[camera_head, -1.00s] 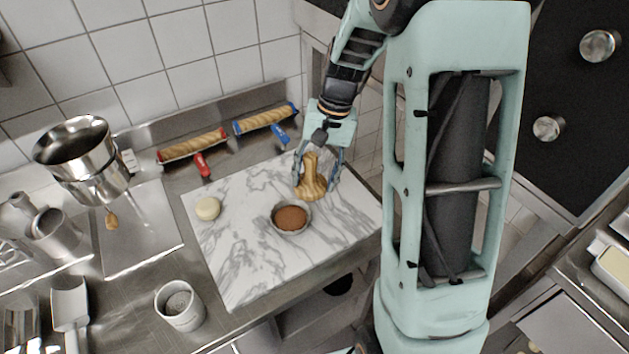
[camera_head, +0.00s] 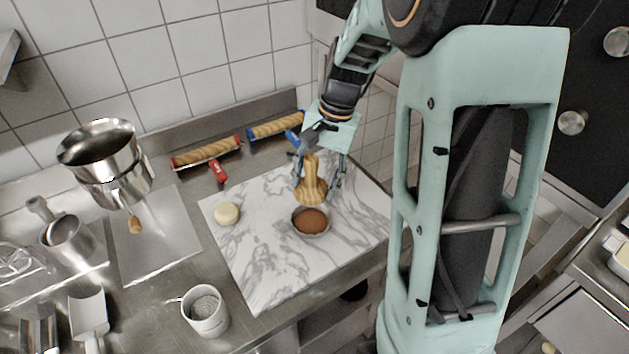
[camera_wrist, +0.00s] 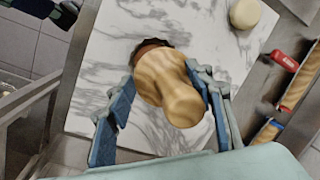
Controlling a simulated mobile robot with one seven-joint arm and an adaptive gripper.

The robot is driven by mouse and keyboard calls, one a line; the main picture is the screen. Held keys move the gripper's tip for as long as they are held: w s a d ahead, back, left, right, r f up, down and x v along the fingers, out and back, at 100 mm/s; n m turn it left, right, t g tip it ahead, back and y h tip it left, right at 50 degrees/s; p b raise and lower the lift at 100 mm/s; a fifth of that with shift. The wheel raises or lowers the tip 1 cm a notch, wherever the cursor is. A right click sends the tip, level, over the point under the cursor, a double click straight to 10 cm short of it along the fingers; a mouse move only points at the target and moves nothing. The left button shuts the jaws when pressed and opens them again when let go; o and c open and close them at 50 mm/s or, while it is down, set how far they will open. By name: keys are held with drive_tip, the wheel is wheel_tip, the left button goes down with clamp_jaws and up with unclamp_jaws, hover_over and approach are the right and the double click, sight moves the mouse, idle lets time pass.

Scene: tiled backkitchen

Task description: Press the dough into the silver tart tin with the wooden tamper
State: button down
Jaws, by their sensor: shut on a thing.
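My gripper (camera_head: 317,184) is shut on the wooden tamper (camera_head: 311,178), which it holds roughly upright with the wide end down. The silver tart tin (camera_head: 328,229) sits on the marble board, with brown dough (camera_head: 310,221) in it. The tamper's base is at the tin's far edge in the head view; whether it touches is unclear. In the wrist view, the blue fingers stand on either side of the tamper (camera_wrist: 172,85). There it covers most of the tin, and only a strip of brown dough (camera_wrist: 150,43) and dark rim show past it.
A pale round ball (camera_head: 227,213) lies on the marble board (camera_head: 265,275), left of the tin. A white mug (camera_head: 205,311) and steel pots (camera_head: 105,160) stand left. The board's front is clear.

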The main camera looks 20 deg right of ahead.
drive_tip(key=shift+d+b+x, duration=0.25)
drive_tip(key=shift+b+x, duration=0.6)
drive_tip(key=shift+x, duration=0.3)
drive_tip(key=shift+d+b+x, duration=0.2)
drive_tip(key=shift+b+x, duration=0.6)
drive_tip(key=shift+x, duration=0.35)
drive_tip(key=shift+d+b+x, duration=0.25)
drive_tip(key=shift+b+x, duration=0.6)
drive_tip(key=shift+x, duration=0.25)
drive_tip(key=shift+d+b+x, duration=0.15)
drive_tip(key=shift+b+x, duration=0.25)
drive_tip(key=shift+x, duration=0.25)
drive_tip(key=shift+d+b+x, duration=0.15)
drive_tip(key=shift+b+x, duration=0.25)
drive_tip(key=shift+x, duration=0.3)
drive_tip(key=shift+s+f+b, duration=0.2)
drive_tip(key=shift+f+b, duration=0.1)
drive_tip(key=shift+f, duration=0.35)
drive_tip(key=shift+r, duration=0.1)
drive_tip(key=shift+a+p+v, duration=0.3)
drive_tip(key=shift+p+v, duration=0.85)
drive_tip(key=shift+v, duration=0.35)
drive_tip(key=shift+a+p+v, duration=0.3)
drive_tip(key=shift+p+v, duration=0.9)
drive_tip(key=shift+v, duration=0.25)
drive_tip(key=shift+a+p+v, duration=0.3)
drive_tip(key=shift+p+v, duration=0.85)
drive_tip(key=shift+v, duration=0.35)
drive_tip(key=shift+w+r, duration=0.15)
drive_tip(key=shift+w, duration=0.05)
